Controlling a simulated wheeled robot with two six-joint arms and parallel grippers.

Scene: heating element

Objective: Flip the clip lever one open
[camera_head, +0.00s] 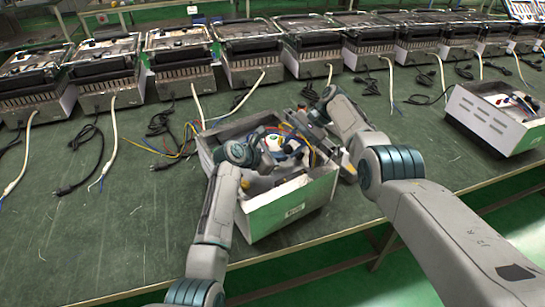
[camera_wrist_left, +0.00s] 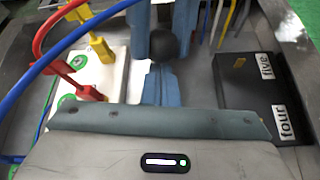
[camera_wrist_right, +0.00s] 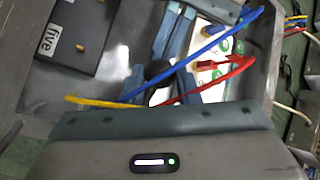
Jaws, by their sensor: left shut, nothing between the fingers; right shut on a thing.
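An open metal housing (camera_head: 285,203) holds a white block (camera_wrist_left: 70,105) with green round marks. Red and yellow upright parts (camera_wrist_left: 103,47) stand on it, joined to red and blue wires. I cannot tell which part is clip lever one. My left gripper (camera_head: 268,157) is inside the housing, shut and empty, to the right of the white block in the left wrist view. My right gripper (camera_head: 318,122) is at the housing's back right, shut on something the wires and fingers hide. The white block's marks also show in the right wrist view (camera_wrist_right: 222,47).
A black block (camera_wrist_left: 240,95) labelled four and five lies in the housing. Loose blue, red and yellow wires (camera_wrist_right: 215,42) cross the right wrist view. Several grills (camera_head: 180,55) line the table's back. Another open housing (camera_head: 490,120) stands right. The table's left front is clear.

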